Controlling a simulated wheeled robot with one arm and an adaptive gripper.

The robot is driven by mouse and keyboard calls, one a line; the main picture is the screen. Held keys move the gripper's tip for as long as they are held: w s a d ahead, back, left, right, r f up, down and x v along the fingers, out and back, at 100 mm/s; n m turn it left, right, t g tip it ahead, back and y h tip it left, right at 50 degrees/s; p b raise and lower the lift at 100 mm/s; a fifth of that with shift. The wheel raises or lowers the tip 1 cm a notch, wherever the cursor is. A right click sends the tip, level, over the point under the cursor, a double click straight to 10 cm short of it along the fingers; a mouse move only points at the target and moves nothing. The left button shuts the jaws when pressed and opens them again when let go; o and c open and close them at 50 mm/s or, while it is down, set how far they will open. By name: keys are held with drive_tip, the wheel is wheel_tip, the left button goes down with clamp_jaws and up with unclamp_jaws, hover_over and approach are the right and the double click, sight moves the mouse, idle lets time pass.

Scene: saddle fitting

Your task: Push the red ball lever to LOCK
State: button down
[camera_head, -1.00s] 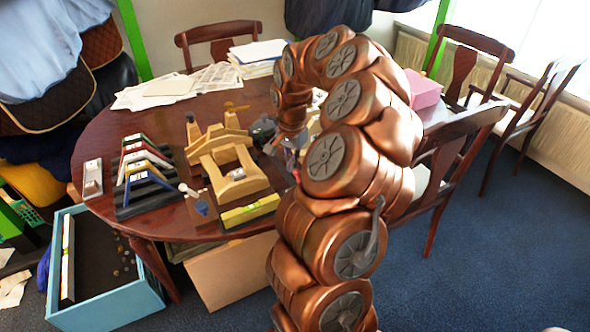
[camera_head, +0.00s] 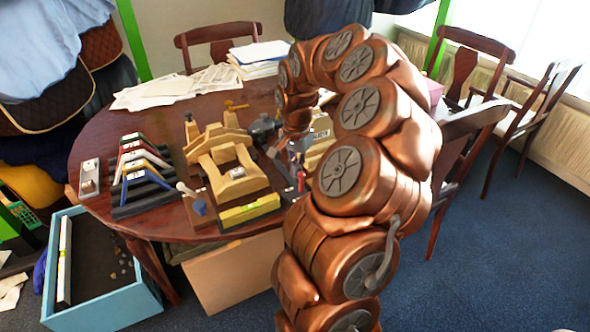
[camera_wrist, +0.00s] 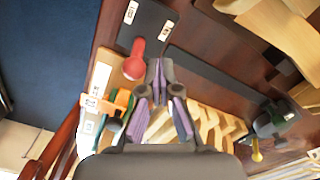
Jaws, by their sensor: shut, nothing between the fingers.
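The red ball lever (camera_wrist: 134,66) shows in the wrist view, left of my fingertips. It sits by a dark plate (camera_wrist: 149,22) with two small white labels, whose words I cannot read. In the head view a small bit of red (camera_head: 301,176) shows at the table's right front, just below my gripper (camera_head: 296,160). My gripper (camera_wrist: 157,72) is shut and empty, its fingertips together close to the right of the red ball. I cannot tell whether they touch it.
A wooden saddle fixture (camera_head: 235,173) stands left of my gripper, with a yellow-green level (camera_head: 249,210) in front. A slotted rack (camera_head: 140,185) stands farther left on the table (camera_head: 100,140). In the wrist view an orange piece (camera_wrist: 122,100) and pale wooden parts (camera_wrist: 205,120) lie close by.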

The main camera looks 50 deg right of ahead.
drive_tip(key=shift+s+a+b, duration=0.2)
drive_tip(key=shift+s+b, duration=0.3)
drive_tip(key=shift+s, duration=0.05)
drive_tip(key=shift+w+d, duration=0.1)
drive_tip(key=shift+w, duration=0.15)
drive_tip(key=shift+w+d, duration=0.15)
drive_tip(key=shift+w, duration=0.2)
drive_tip(key=shift+r, duration=0.2)
wheel_tip(320, 180, up, 7)
drive_tip(key=p, duration=0.1)
drive_tip(key=shift+f, duration=0.15)
idle(0.6)
idle(0.6)
